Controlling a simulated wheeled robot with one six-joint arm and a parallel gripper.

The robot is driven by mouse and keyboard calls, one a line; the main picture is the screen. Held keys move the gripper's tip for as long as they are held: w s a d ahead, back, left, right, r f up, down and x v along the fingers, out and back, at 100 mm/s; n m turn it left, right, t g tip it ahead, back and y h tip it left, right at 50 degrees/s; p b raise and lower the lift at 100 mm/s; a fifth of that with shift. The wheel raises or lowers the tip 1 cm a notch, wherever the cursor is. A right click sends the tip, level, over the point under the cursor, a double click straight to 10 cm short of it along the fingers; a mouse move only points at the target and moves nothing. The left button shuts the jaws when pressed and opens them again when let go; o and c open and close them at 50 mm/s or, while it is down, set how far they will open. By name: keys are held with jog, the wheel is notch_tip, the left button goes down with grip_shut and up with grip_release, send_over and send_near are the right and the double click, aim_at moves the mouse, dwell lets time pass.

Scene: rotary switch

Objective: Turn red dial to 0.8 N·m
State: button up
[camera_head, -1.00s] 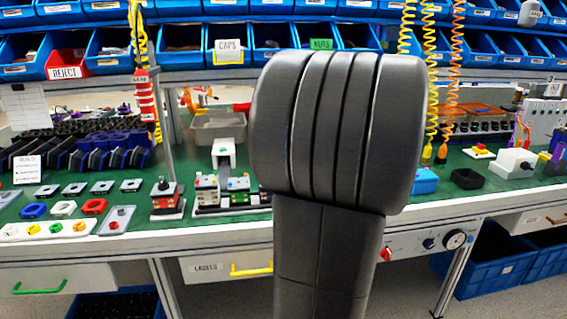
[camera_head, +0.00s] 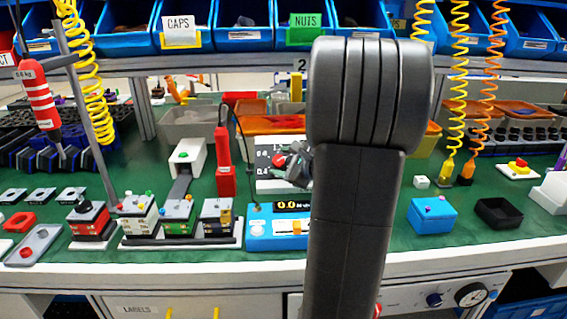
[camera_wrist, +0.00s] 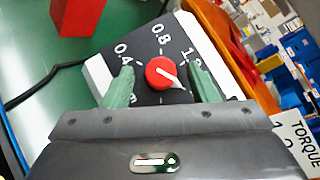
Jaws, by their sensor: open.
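The red dial (camera_wrist: 160,73) sits on a black panel (camera_wrist: 148,42) with white marks 0.4, 0.8 and a partly covered figure beginning with 1. A white pointer on the dial points to the lower right of the wrist view, away from 0.8. My gripper (camera_wrist: 160,67) is open, with one green finger on each side of the dial; gaps show between fingers and dial. In the head view, the red dial (camera_head: 280,161) shows just left of my gripper (camera_head: 298,164), and my arm hides the panel's right part.
A blue box (camera_head: 432,214) and a black tray (camera_head: 498,213) stand to the right. Orange bins lie behind.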

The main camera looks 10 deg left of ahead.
jog(key=c, duration=1)
jog(key=shift+o, duration=0.2)
jog(key=shift+r+n+p, duration=0.15)
jog(key=shift+n+p, duration=0.15)
